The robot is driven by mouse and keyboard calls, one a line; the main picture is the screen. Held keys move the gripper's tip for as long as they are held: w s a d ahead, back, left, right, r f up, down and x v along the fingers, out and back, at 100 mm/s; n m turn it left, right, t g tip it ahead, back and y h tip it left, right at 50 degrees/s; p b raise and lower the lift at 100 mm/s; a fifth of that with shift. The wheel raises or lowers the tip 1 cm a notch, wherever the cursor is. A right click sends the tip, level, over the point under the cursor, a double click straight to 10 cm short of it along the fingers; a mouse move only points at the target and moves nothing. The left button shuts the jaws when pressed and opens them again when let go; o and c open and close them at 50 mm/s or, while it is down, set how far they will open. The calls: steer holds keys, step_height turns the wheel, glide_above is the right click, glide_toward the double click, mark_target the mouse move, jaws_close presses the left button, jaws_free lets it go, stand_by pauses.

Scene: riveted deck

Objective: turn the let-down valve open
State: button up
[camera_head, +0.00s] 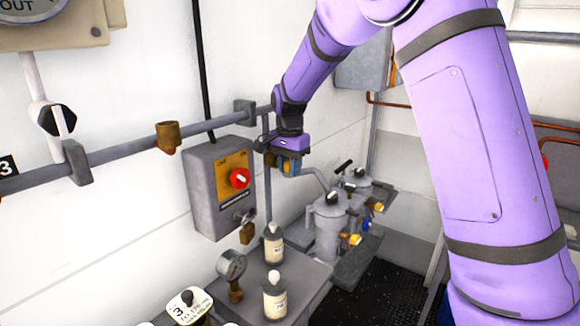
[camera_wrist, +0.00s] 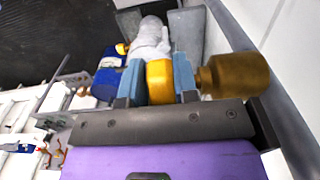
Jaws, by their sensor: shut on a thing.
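My gripper (camera_head: 287,164) is at the wall pipe, right of the grey switch box. In the wrist view its two blue fingers (camera_wrist: 159,78) are shut on a yellow handle (camera_wrist: 160,84), one finger on each side. I take this handle to be the let-down valve's; no label on it is readable. A brass fitting (camera_wrist: 238,75) sits just right of the fingers. In the head view my gripper hides most of the valve, so its turned angle cannot be told.
The grey switch box (camera_head: 203,185) has a red knob (camera_head: 240,179) and a padlock below. Two grey canisters (camera_head: 330,220) stand below and right of my gripper. Two bottles (camera_head: 274,243) (camera_head: 275,296) and a gauge (camera_head: 231,265) stand in front. A grey pipe (camera_head: 110,152) runs along the wall.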

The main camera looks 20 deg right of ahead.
steer(key=shift+t+h, duration=0.7)
steer(key=shift+h, duration=0.2)
steer(key=o, duration=0.9)
steer(key=shift+f, duration=0.1)
steer(key=v, duration=1.1)
steer(key=shift+s+a+f, duration=0.1)
steer(key=shift+a, duration=0.1)
